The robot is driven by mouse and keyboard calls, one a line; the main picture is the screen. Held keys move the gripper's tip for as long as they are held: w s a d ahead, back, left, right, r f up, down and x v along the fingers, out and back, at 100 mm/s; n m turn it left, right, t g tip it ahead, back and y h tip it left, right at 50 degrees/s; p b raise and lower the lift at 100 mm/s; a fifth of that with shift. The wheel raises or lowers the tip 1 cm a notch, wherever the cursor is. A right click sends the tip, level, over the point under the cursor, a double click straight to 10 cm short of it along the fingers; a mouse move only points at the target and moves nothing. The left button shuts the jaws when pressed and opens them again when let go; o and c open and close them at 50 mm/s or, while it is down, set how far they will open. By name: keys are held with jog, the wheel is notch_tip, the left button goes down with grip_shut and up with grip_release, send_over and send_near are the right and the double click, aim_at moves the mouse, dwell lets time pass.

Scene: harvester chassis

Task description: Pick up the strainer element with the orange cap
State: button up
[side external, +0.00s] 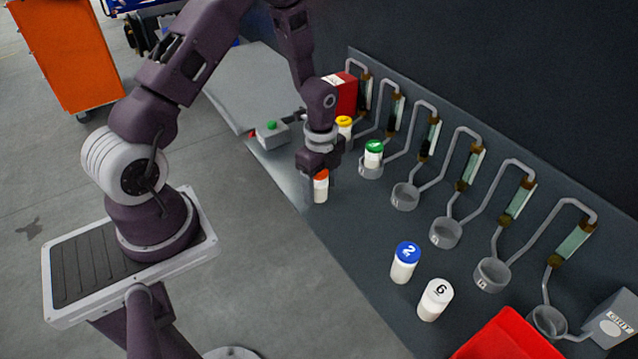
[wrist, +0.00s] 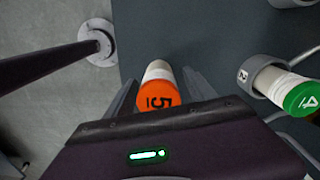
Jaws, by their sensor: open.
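The strainer element with the orange cap (side external: 321,187) stands upright on the dark deck near its left edge in the side view. It has a white body, and its cap reads 5 in the wrist view (wrist: 158,95). My gripper (side external: 319,172) is right above and around its top, pointing down. In the wrist view my gripper's open fingers (wrist: 160,88) lie on either side of the element. Whether a finger touches it cannot be told.
Green-capped (side external: 374,152) and yellow-capped (side external: 344,126) elements sit in ring holders at the back. Blue-capped (side external: 405,262) and white-capped (side external: 435,300) elements stand in front. A red bin (side external: 505,338) is at bottom right. Several empty rings (side external: 405,197) line the wall. A grey button box (side external: 272,135) is nearby.

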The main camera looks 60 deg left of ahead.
jog(key=shift+f, duration=0.15)
jog(key=shift+c, duration=0.4)
grip_shut()
jog(key=r, duration=0.9)
jog(key=shift+w+r, duration=0.2)
jog(key=w+d+r, duration=0.1)
jog(key=w+d, duration=1.1)
jog(key=w, duration=0.4)
jog(key=shift+d+r, duration=0.3)
